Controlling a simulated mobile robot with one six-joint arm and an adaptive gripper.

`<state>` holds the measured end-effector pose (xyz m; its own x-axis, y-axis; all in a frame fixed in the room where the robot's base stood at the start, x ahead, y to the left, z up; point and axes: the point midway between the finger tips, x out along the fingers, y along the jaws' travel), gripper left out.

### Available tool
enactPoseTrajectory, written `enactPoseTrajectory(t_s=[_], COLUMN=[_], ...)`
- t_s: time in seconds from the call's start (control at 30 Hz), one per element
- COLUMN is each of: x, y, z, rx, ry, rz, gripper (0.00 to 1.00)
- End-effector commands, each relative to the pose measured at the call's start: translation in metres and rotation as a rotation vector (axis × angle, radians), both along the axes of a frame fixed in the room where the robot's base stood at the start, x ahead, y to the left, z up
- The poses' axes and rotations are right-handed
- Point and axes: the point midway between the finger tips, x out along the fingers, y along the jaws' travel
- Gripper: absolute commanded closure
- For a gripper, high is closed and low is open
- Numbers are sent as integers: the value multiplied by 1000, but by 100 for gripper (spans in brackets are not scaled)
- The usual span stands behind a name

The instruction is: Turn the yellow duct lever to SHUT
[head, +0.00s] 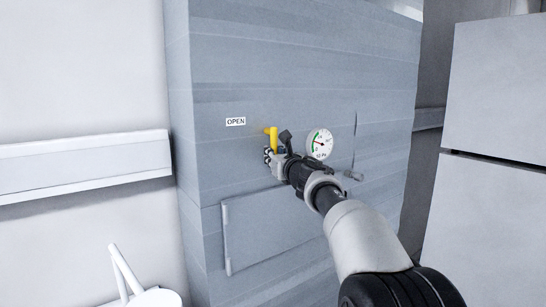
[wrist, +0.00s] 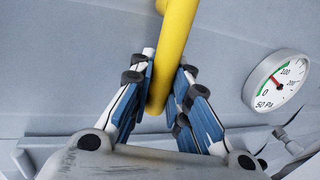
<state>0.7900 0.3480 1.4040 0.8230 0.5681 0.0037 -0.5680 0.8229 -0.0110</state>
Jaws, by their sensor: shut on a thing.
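The yellow duct lever (head: 274,141) is on the front of the grey cabinet (head: 290,75), left of a round gauge. In the head view its upper part shows above my gripper (head: 275,158), which hides the rest. In the wrist view the lever (wrist: 171,60) runs from the top edge down between the blue-padded fingers of my gripper (wrist: 160,95). The fingers are shut on its end part. A white label reading OPEN (head: 235,121) is on the cabinet, up and left of the lever. No SHUT label is visible; my arm hides part of the cabinet face.
The gauge (head: 319,144), marked in Pa, sits close to the right of my gripper and also shows in the wrist view (wrist: 276,80). A panel (head: 265,225) is below. A white rail (head: 85,165) runs along the left wall. A white object (head: 150,296) stands at lower left.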

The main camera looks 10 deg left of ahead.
Motion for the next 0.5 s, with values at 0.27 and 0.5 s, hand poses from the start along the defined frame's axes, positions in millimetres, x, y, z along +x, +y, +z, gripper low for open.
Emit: enactPoseTrajectory(t_s=[0.27,0.5], x=[0,0], y=[-1,-1], z=[1,1], rx=[-8,-5], ry=[-6,-3], rz=[-2,-2], gripper=[78,75])
